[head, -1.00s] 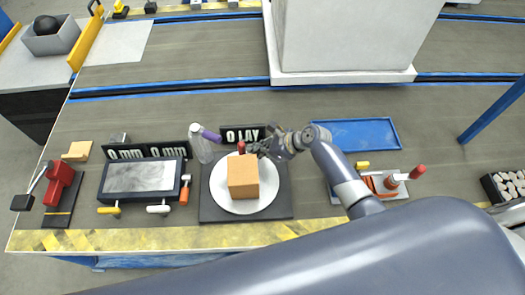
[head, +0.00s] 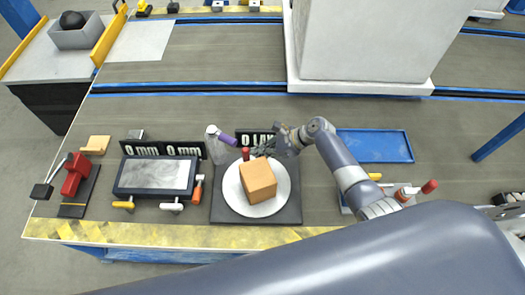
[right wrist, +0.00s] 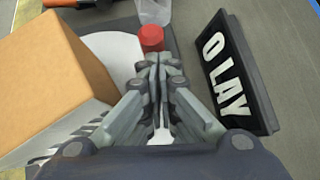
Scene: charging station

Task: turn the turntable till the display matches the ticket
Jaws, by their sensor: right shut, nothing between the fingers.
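The turntable is a white disc (head: 283,203) on a dark square base, with a tan box (head: 257,179) on it. A red knob (head: 246,153) stands at the disc's far rim. My right gripper (head: 260,152) is shut and empty just right of the knob. In the right wrist view its closed fingertips (right wrist: 158,62) are at the red knob (right wrist: 151,38); contact is hard to tell. The display (right wrist: 228,75) beside them reads "0 LAY"; in the head view the arm partly covers this display (head: 250,138). I cannot make out a ticket. My left gripper is not in view.
A clear bottle with a purple top (head: 216,146) stands left of the display. A blue tray (head: 373,146) lies right, behind my arm.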

